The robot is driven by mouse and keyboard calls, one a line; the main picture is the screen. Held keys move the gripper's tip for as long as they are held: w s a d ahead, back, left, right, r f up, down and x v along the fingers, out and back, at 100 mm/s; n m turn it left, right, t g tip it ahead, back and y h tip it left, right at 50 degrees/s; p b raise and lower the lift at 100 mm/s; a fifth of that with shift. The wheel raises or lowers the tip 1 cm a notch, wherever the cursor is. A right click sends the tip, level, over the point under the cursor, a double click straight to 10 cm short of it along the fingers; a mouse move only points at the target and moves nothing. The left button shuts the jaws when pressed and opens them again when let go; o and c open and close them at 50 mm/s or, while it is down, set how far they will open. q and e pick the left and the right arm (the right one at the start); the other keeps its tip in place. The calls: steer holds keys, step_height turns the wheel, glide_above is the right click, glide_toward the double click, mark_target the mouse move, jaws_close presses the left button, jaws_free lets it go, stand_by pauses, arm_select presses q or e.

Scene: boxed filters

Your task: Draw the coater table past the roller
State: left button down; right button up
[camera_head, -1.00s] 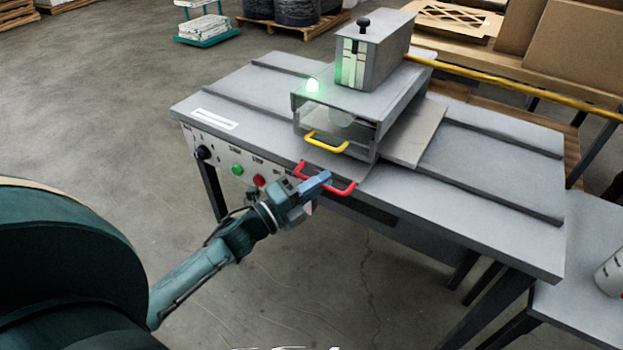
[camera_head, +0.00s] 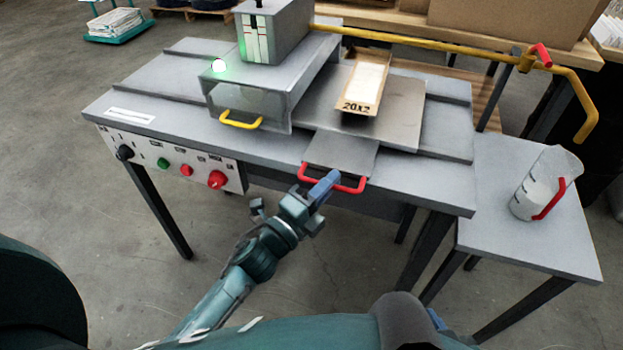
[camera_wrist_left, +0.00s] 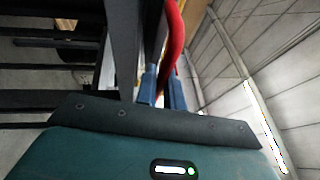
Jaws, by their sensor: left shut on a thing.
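The coater table (camera_head: 400,118) is a flat grey plate, standing out to the right of the roller housing (camera_head: 262,82). Its front tongue carries a red handle (camera_head: 305,175). My left gripper (camera_head: 326,187) is shut on this handle with its blue fingers. In the left wrist view the red handle (camera_wrist_left: 174,45) runs up from between the fingers (camera_wrist_left: 163,92). A tan boxed filter (camera_head: 366,78) with a white face, marked "20X2", lies on the plate beside the housing. The roller itself is hidden. A blue tip at the bottom edge may belong to my right gripper; its jaws cannot be made out.
The bench (camera_head: 160,92) has a yellow handle (camera_head: 240,124), a lit green lamp (camera_head: 218,65), and buttons on its front panel (camera_head: 205,168). A yellow pipe (camera_head: 440,42) crosses behind. A side table (camera_head: 555,245) at right holds a clear jug (camera_head: 548,182) with a red handle.

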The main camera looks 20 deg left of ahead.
arm_select(q)
steer(key=shift+d, duration=0.35)
steer(key=c, duration=1.5)
jaws_free()
steer(key=shift+a, duration=0.1)
steer(key=shift+s, duration=0.15)
steer(key=b+v, duration=0.2)
steer(key=v, duration=1.1)
steer(key=shift+f, duration=0.1)
